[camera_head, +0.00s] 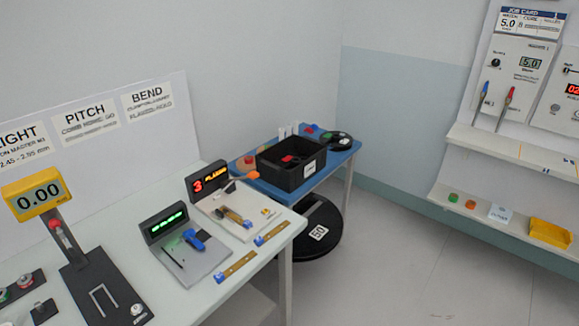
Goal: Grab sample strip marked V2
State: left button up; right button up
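Two brown strips with small blue end tags lie at the white table's front right edge. One strip (238,265) is nearer, and the other strip (272,234) is farther right. Another yellow-brown piece (235,218) sits on the tester with the red display. The markings on the strips are too small to read, so I cannot tell which is V2. Neither of my grippers is in view.
On the white table (140,215) stand a gauge reading 0.00 (38,196), a green-display unit (167,222) and a red-display unit (208,181). A black bin (290,172) is on a blue table (342,158). Shelves (500,150) hang right; the floor between is open.

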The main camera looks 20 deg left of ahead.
aim_at(246, 223)
jog(key=i+u, duration=0.1)
jog(key=u, duration=0.3)
jog(key=i+l+u, duration=0.1)
jog(key=u, duration=0.3)
jog(key=l+u, duration=0.15)
jog(key=u, duration=0.25)
jog(key=i+l+u, duration=0.15)
jog(key=u, duration=0.3)
jog(key=l+u, duration=0.15)
jog(key=u, duration=0.25)
